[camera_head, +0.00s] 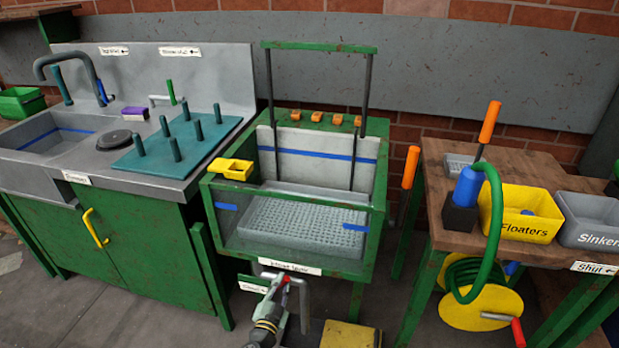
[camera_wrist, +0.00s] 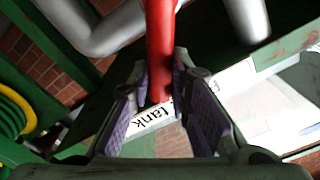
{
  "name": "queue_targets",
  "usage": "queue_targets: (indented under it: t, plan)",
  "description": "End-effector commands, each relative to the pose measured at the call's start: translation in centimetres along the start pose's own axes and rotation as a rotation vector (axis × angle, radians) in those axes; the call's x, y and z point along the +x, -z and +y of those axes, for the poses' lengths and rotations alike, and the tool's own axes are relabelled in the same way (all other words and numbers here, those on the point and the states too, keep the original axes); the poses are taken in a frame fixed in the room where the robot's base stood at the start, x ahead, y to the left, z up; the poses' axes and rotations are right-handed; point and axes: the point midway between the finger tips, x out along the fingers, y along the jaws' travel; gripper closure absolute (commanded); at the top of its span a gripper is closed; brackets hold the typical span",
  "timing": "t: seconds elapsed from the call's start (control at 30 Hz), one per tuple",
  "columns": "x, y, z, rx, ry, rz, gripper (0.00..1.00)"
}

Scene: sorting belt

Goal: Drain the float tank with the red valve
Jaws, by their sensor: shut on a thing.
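The float tank (camera_head: 222,222) is a green-framed tank with clear walls and a grey perforated tray inside; it stands in the middle of the head view. The red valve (camera_wrist: 160,45) shows as a red handle in the wrist view, between my two finger pads. A small red bit of the valve (camera_head: 285,281) shows in the head view below the tank's front edge, beside a grey pipe (camera_head: 304,300). My gripper (camera_wrist: 160,85) is shut on the red handle. In the head view my gripper (camera_head: 276,298) is small and partly hidden by the pipe and valve.
A sink bench (camera_head: 160,225) with a teal peg board (camera_head: 200,140) stands left of the tank. At right a wooden table (camera_head: 440,165) holds a yellow Floaters bin (camera_head: 525,228) and a grey Sinkers bin (camera_head: 590,212). A green hose (camera_head: 494,220) hangs there.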

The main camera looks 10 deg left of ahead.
Motion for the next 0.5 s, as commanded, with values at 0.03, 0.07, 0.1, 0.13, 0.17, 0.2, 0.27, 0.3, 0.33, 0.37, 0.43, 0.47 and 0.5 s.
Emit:
queue_targets:
  t: [0.03, 0.07, 0.1, 0.13, 0.17, 0.2, 0.27, 0.3, 0.33, 0.37, 0.43, 0.47, 0.5]
  plan:
    - [-0.07, -0.03, -0.7, -0.046, 0.006, -0.003, 1.0]
    - [-0.08, -0.16, -0.71, -0.068, 0.006, -0.003, 1.0]
    - [-0.08, -0.17, -0.82, -0.09, 0.005, -0.003, 1.0]
    - [-0.09, -0.17, -0.88, -0.103, 0.005, -0.003, 1.0]
    - [-0.09, -0.17, -0.92, -0.11, 0.005, -0.003, 1.0]
    - [-0.09, -0.17, -0.93, -0.116, 0.005, -0.003, 1.0]
    - [-0.09, -0.16, -0.92, -0.117, 0.005, -0.003, 1.0]
    - [-0.09, -0.16, -0.92, -0.116, 0.005, -0.003, 1.0]
    - [-0.09, -0.16, -0.92, -0.116, 0.005, -0.003, 1.0]
    - [-0.09, -0.16, -0.92, -0.115, 0.005, -0.003, 1.0]
    - [-0.09, -0.17, -0.99, -0.123, 0.005, -0.003, 1.0]
    - [-0.09, -0.2, -1.1, -0.137, 0.005, -0.002, 1.0]
    - [-0.1, -0.26, -1.33, -0.168, 0.006, -0.003, 1.0]
